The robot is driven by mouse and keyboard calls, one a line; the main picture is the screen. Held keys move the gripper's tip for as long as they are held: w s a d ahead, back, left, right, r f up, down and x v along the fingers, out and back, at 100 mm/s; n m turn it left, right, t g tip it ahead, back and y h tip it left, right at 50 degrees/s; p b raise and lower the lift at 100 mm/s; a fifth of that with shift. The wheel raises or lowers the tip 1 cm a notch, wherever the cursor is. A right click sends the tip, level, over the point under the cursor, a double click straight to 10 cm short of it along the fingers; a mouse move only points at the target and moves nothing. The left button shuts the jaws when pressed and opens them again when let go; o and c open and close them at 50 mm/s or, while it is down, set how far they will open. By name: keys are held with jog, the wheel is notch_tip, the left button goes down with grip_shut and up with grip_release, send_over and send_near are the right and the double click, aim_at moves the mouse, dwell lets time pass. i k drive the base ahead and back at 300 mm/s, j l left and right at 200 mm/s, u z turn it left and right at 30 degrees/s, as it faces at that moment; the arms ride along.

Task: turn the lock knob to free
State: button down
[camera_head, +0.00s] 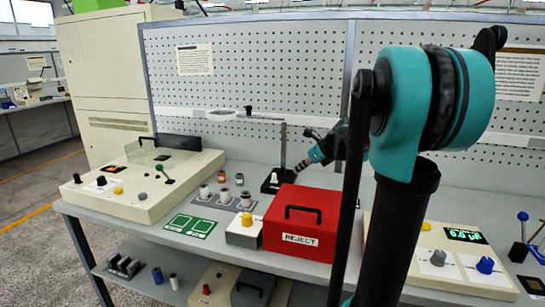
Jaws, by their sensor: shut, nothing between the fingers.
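No knob is legibly marked as the lock knob. A small white box has a yellow knob (246,219) on top. My gripper (300,166) is small in view, shut and empty, beside a black stand (271,186) with an upright post. Whether it touches the stand is unclear.
A red REJECT box (302,222) stands at the bench's front middle. A perforated panel (240,75) closes the back. My arm hides part of the bench's right side.

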aim_at(247, 219)
jog(key=k+j, duration=0.35)
jog(key=j, duration=0.15)
jog(key=k+j, duration=0.3)
jog(key=j, duration=0.2)
